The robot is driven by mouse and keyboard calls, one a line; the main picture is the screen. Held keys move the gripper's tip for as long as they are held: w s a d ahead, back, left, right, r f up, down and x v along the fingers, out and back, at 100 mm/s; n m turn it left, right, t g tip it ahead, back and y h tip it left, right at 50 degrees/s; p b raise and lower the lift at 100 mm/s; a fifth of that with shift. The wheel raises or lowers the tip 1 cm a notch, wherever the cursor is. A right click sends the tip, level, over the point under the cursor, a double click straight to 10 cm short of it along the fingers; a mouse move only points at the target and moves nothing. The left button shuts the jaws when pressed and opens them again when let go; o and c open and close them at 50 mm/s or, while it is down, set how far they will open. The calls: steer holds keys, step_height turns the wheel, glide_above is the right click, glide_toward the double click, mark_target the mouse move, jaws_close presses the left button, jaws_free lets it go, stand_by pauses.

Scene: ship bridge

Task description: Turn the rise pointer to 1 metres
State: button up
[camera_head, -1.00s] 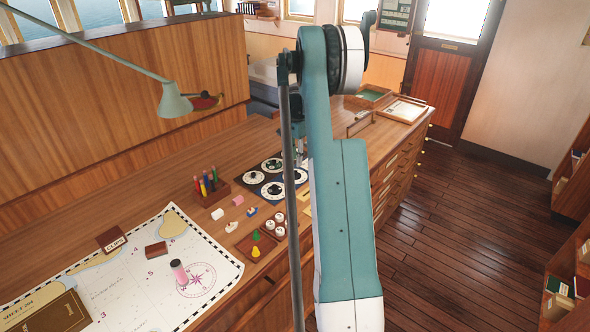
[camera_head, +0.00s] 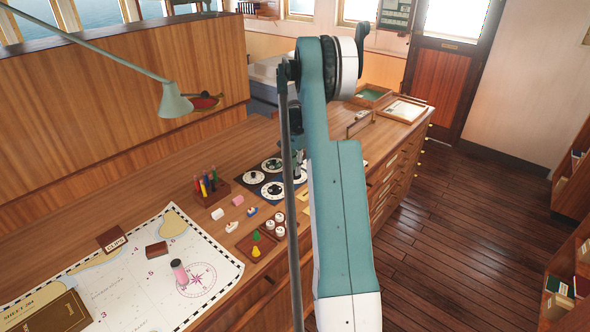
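A dark panel (camera_head: 263,182) with several round white dials lies on the wooden chart counter. Its dials include a far one (camera_head: 272,164), a left one (camera_head: 253,177), a near one (camera_head: 273,190) and a right one (camera_head: 300,176). Their lettering and pointer settings are too small to read, so I cannot tell which is the rise dial. My gripper (camera_head: 298,170) points down at the panel's right side, over or at the right dial. My own arm partly hides it. I cannot tell whether its fingers are open or touch a pointer.
Left of the panel stands a rack of coloured pens (camera_head: 210,188). Small blocks, several white round pieces (camera_head: 275,225) and a tray with green and yellow pawns (camera_head: 257,244) lie nearer. A chart (camera_head: 130,275) covers the front left. Trays (camera_head: 405,110) stand at the far right.

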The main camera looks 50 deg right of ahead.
steer(key=c, duration=0.4)
steer(key=shift+c, duration=0.2)
steer(key=shift+n+b, duration=0.4)
steer(key=shift+n, duration=0.1)
steer(key=n+b, duration=0.2)
steer(key=n, duration=0.1)
steer(key=shift+f+n, duration=0.1)
steer(key=shift+n, duration=0.3)
steer(key=n+b, duration=0.1)
steer(key=n, duration=0.2)
steer(key=shift+n+b, duration=0.3)
steer(key=shift+b, duration=0.1)
steer(key=n+b, duration=0.1)
steer(key=n, duration=0.2)
steer(key=shift+n, duration=0.3)
steer(key=n+b, duration=0.2)
steer(key=n, duration=1)
steer(key=shift+b, duration=0.4)
